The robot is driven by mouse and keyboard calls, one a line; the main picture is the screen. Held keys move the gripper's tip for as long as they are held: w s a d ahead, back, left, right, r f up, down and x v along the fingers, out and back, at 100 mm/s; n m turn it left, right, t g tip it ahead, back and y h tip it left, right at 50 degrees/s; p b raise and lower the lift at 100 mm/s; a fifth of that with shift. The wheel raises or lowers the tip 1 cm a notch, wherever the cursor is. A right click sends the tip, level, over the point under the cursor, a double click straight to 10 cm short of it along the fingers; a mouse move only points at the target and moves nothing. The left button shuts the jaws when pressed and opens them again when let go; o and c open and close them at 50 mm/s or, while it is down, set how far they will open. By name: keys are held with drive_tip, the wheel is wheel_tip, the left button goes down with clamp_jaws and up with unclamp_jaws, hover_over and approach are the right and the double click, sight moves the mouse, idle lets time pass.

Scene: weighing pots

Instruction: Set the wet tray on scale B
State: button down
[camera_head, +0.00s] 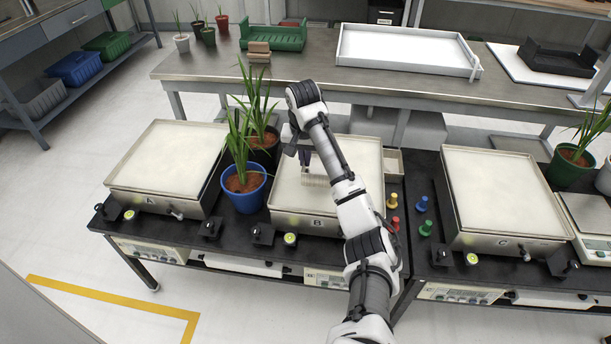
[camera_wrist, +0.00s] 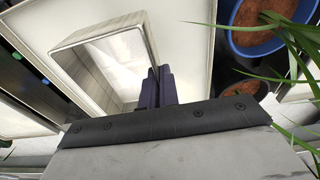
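My gripper (camera_head: 304,153) is over scale B (camera_head: 287,194), its dark fingers pointing down. In the wrist view the fingers (camera_wrist: 156,88) are close together on one wall of a small pale square tray (camera_wrist: 92,58). The tray also shows in the head view (camera_head: 315,172), partly hidden by my arm. It is upright, open at the top, and over the cream top of scale B. I cannot tell whether it touches that top or hangs just above it. Whether the tray is wet does not show.
Scale A (camera_head: 172,160) stands left and scale C (camera_head: 505,190) right. A blue-potted plant (camera_head: 245,192) and a dark-potted plant (camera_head: 263,150) stand close beside scale B, between it and scale A. Coloured weights (camera_head: 422,204) stand right of my arm.

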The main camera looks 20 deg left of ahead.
sight(305, 168)
drive_tip(key=shift+f, duration=2.7)
drive_tip(key=shift+f, duration=0.1)
drive_tip(key=c, duration=1.7)
unclamp_jaws()
drive_tip(key=r+p, duration=0.1)
drive_tip(key=r, duration=0.3)
drive_tip(key=s+r, duration=0.1)
drive_tip(key=r, duration=0.3)
drive_tip(key=r+p, duration=0.1)
drive_tip(key=r, duration=0.3)
drive_tip(key=shift+s+d+p, duration=0.15)
drive_tip(key=shift+d+p, duration=0.05)
drive_tip(key=shift+p, duration=0.1)
drive_tip(key=shift+a, duration=0.1)
